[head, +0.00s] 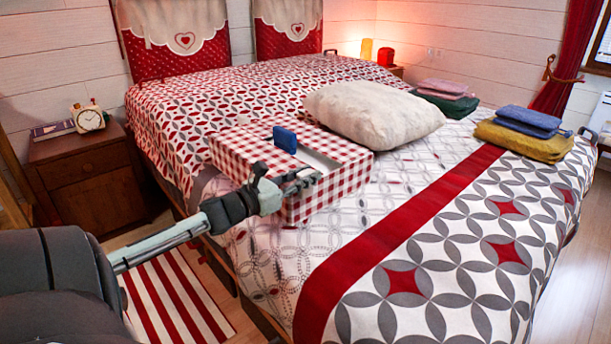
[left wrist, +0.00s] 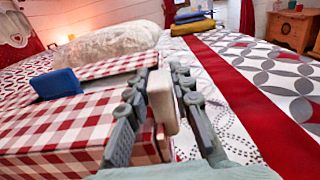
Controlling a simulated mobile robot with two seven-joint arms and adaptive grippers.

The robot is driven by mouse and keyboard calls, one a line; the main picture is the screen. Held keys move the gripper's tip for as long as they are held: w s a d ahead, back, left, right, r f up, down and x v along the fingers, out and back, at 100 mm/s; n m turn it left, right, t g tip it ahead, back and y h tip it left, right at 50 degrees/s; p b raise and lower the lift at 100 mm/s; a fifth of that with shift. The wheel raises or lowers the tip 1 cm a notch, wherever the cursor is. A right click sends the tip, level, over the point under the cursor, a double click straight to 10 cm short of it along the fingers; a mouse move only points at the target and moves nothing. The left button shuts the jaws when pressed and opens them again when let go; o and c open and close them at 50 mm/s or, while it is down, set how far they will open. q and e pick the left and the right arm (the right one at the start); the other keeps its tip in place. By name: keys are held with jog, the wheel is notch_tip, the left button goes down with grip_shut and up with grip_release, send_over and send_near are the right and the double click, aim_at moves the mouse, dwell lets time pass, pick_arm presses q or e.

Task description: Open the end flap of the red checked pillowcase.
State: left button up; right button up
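The red checked pillowcase (head: 235,150) lies on the bed as a boxy, flat-topped shape. A blue tab (head: 284,139) stands up from its top; it also shows in the left wrist view (left wrist: 54,84). A pale strip (head: 320,160) shows between checked panels beside the tab. My left gripper (head: 308,180) is at the pillowcase's right, near end. In the left wrist view, my left gripper's fingers (left wrist: 160,75) stand on either side of a cream block-like tab (left wrist: 162,102), which fills the gap between them. The tab's attachment is partly hidden by the fingers. My right gripper is not in view.
A cream pillow (head: 375,110) lies just behind the pillowcase. Folded yellow (head: 525,139) and blue (head: 530,117) cloths lie at the bed's right. A nightstand (head: 85,175) with a clock (head: 89,119) stands at the left. The bed's near right part is clear.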

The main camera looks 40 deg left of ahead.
pick_arm(q)
grip_shut()
jog(key=shift+d, duration=0.15)
